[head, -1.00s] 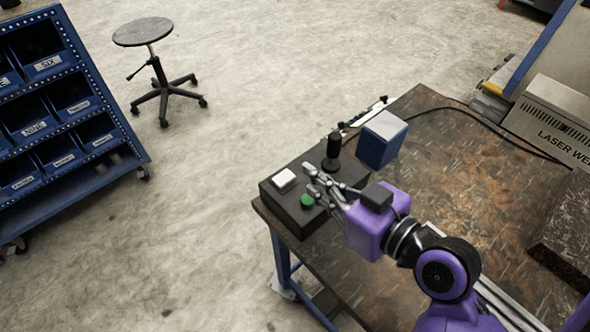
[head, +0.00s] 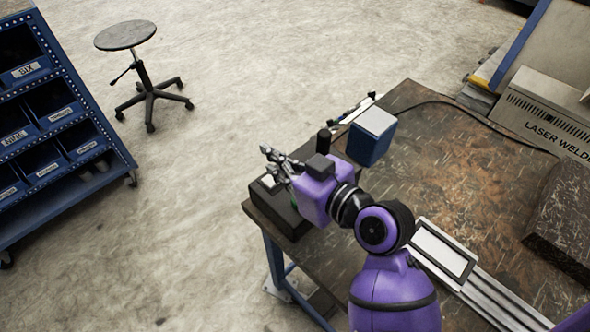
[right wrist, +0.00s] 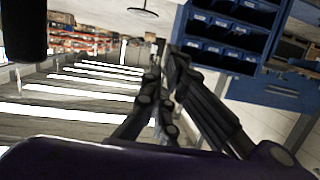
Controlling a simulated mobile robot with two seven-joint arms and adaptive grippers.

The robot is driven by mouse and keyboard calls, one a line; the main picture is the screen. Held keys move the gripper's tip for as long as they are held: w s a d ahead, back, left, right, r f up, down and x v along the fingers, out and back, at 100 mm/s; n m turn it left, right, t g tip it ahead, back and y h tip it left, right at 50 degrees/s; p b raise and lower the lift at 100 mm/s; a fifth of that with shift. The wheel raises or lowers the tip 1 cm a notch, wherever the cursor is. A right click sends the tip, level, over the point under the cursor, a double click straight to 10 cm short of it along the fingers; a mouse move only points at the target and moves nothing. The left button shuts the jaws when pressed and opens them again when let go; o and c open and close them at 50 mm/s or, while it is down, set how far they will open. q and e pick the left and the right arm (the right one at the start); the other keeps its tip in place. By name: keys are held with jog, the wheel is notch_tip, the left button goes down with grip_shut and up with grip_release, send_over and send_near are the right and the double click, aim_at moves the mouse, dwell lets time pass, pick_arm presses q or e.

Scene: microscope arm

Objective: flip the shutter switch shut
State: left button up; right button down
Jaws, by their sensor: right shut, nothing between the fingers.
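The black control box (head: 262,205) sits at the table's left corner. A white square piece (head: 267,182) on its top shows partly beside my right gripper; I cannot tell whether it is the shutter switch. A black upright knob (head: 324,140) stands behind my gripper, and a dark cylinder (right wrist: 22,30), likely this knob, shows at the upper left of the right wrist view. My right gripper (head: 269,155) is shut and empty above the box; its fingers (right wrist: 165,72) also show in the wrist view. The green button is mostly hidden by my gripper. My left gripper is out of view.
A blue box with a pale top (head: 371,136) stands right of the knob. A flat framed piece (head: 441,252) and metal rails lie on the worn table (head: 470,170). A laser welder (head: 550,125) is at the right. A stool (head: 148,90) and blue bin rack (head: 70,140) stand left.

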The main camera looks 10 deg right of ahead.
jog(key=f, duration=0.2)
jog(key=w+f, duration=0.1)
jog(key=shift+a+f, duration=0.25)
jog(key=shift+a, duration=0.1)
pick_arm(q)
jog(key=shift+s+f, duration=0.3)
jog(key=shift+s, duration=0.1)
pick_arm(e)
jog(key=shift+f, duration=0.4)
jog(key=shift+s+f+n+b, duration=0.2)
jog(key=shift+f+n+b, duration=0.1)
jog(key=shift+f+b, duration=0.15)
jog(key=shift+a+h, duration=0.1)
jog(key=shift+h, duration=0.2)
jog(key=shift+s, duration=0.15)
jog(key=v, duration=0.7)
jog(key=shift+s, duration=0.15)
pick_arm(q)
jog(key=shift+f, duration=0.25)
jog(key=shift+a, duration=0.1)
